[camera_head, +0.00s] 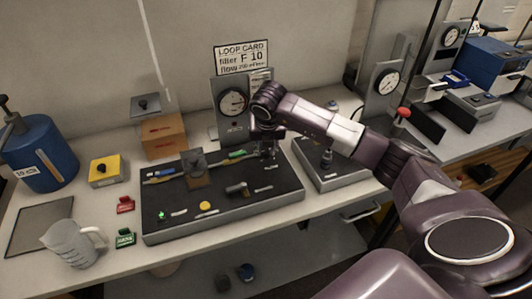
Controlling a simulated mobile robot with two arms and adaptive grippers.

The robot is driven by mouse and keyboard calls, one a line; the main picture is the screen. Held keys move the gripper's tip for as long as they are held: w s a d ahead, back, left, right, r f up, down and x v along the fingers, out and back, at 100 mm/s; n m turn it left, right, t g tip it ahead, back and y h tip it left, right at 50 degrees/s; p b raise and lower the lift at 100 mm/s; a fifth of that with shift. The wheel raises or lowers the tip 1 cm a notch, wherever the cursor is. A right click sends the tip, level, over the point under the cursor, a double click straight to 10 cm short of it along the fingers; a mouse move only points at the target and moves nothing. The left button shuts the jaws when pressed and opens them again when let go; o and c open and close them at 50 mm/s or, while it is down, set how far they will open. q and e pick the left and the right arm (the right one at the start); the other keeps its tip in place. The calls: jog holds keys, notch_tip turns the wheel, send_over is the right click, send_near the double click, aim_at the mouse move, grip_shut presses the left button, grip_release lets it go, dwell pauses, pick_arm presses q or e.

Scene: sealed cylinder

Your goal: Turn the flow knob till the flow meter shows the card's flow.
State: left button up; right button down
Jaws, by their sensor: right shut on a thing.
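A white loop card (241,58) stands at the back against the wall. It reads "filter F 10" with a flow line below, whose number is too small to read surely. Below it a round white dial (233,103), likely the flow meter, sits on a grey upright plate; its reading is too small to make out. My right gripper (267,152) points down at the back right of the black panel (222,202), just right of the dial. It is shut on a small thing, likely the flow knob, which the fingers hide. My left gripper is out of view.
A clear jug (72,244), red tag (125,205), green tag (125,238), yellow box (105,170) and blue tank (42,153) stand at left. A brown box (162,137) stands behind the panel. A second dial (387,82) stands at right, behind my arm.

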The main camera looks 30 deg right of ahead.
jog(key=shift+w+m+h+b, duration=0.1)
jog(key=shift+m+h+b, duration=0.3)
jog(key=shift+m, duration=0.4)
jog(key=shift+r, duration=0.1)
jog(key=c, duration=1.7)
grip_release()
jog(key=shift+o, duration=0.2)
jog(key=v, duration=1.2)
